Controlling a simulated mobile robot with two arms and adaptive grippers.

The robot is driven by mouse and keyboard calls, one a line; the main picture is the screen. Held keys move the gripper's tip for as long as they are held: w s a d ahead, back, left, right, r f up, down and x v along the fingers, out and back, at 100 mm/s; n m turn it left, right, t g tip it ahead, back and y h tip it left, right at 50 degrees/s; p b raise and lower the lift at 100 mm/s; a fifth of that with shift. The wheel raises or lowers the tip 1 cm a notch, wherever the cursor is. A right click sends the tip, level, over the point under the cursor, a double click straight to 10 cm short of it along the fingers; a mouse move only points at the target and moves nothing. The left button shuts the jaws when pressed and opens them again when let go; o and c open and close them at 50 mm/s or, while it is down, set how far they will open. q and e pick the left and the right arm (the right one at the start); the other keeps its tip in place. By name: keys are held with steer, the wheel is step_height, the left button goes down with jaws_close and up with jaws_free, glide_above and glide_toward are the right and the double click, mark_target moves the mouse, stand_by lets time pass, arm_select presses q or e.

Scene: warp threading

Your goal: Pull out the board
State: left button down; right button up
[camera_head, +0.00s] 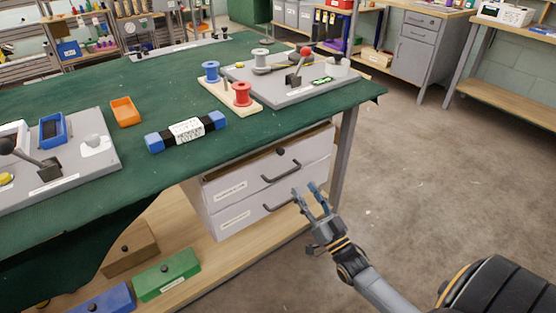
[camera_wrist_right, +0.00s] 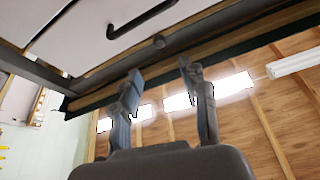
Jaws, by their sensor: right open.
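The board (camera_head: 243,165) seems to be the brown wooden piece in the slot under the tabletop, above the two white drawers. A small dark round knob (camera_head: 280,151) sits at its front. In the right wrist view the knob (camera_wrist_right: 159,41) shows just beyond and above the gap between my fingertips. My right gripper (camera_head: 305,190) is open and empty. In the head view it appears below and right of the knob, in front of the drawers. In the right wrist view its fingers (camera_wrist_right: 160,70) are spread and apart from the knob. My left gripper is out of view.
The top drawer handle (camera_head: 281,173) is close to my right gripper in the picture. The green-covered table (camera_head: 170,93) overhangs the drawers, with a grey leg (camera_head: 343,160) at right. Spools and a grey panel (camera_head: 300,88) stand on top. Open floor (camera_head: 440,170) lies to the right.

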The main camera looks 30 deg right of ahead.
mark_target(282, 154)
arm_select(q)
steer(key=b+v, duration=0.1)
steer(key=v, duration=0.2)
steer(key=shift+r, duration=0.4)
arm_select(e)
steer(key=x, duration=1.2)
jaws_close()
